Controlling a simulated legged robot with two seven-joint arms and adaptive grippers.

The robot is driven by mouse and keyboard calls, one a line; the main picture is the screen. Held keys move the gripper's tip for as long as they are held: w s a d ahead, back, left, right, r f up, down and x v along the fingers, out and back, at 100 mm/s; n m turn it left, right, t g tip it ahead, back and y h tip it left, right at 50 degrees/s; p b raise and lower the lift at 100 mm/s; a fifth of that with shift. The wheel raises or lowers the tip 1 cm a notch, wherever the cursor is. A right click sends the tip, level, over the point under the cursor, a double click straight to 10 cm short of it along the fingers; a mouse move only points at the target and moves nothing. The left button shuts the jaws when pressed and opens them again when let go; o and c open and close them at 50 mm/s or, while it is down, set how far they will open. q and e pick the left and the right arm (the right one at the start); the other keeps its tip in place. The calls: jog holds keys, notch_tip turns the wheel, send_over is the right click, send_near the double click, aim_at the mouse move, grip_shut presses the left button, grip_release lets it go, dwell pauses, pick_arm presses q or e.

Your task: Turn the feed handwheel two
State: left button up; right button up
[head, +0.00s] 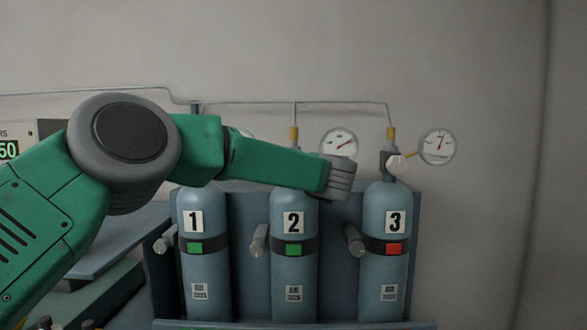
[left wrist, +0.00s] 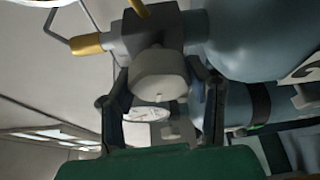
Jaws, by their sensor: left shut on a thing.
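Cylinder 2 (head: 294,262), blue-grey with a green tag, stands in the middle of a row of three. My left arm crosses in front of its top in the head view and hides its valve and handwheel. In the left wrist view, the pale handwheel (left wrist: 158,75) sits on a dark valve block (left wrist: 150,35) with a brass fitting. My left gripper (left wrist: 160,82) has its dark fingers on either side of the handwheel and is shut on it. Its fingers are hidden in the head view. My right gripper is in neither view.
Cylinder 1 (head: 203,270) has a green tag, and cylinder 3 (head: 384,275) a red one. Round gauges show behind cylinder 2 (head: 339,142) and beside cylinder 3 (head: 437,146). A thin pipe runs above. The right side is clear wall.

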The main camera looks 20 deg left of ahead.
pick_arm(q)
jog(key=shift+f, duration=0.15)
jog(key=o, duration=1.2)
jog(key=shift+a, duration=0.1)
jog(key=v, duration=1.2)
jog(key=shift+w+f, duration=0.1)
jog(key=shift+f, duration=0.05)
